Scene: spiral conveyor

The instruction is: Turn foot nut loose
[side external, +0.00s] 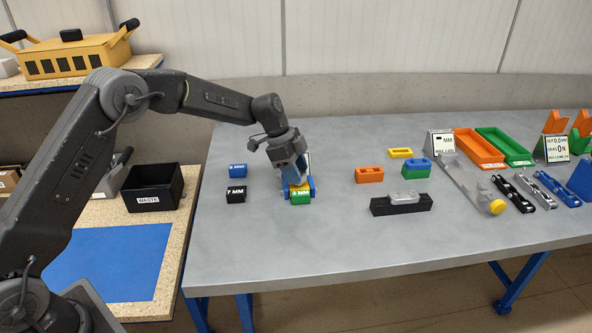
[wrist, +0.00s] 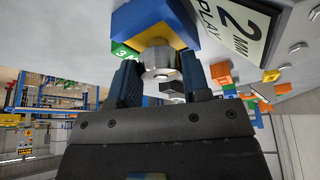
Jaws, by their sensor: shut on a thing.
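In the wrist view the two fingers of my gripper (wrist: 160,76) stand on either side of a round metal foot nut (wrist: 161,58) and close on it. The nut sits against a yellow part (wrist: 157,37) of a blue block (wrist: 137,15). In the side external view my gripper (side external: 295,180) reaches down over the small blue, yellow and green group on the table, and hides the nut there. A green block (side external: 300,198) marked MM lies at the front of this group; a piece of green also shows in the wrist view (wrist: 124,51).
Blue (side external: 238,171) and black (side external: 236,194) MM blocks lie left of my gripper. An orange block (side external: 369,175) and a black holder with a grey piece (side external: 400,205) lie to the right. A "PLAY 2 MM" card (wrist: 235,25) stands close by. The table's front is clear.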

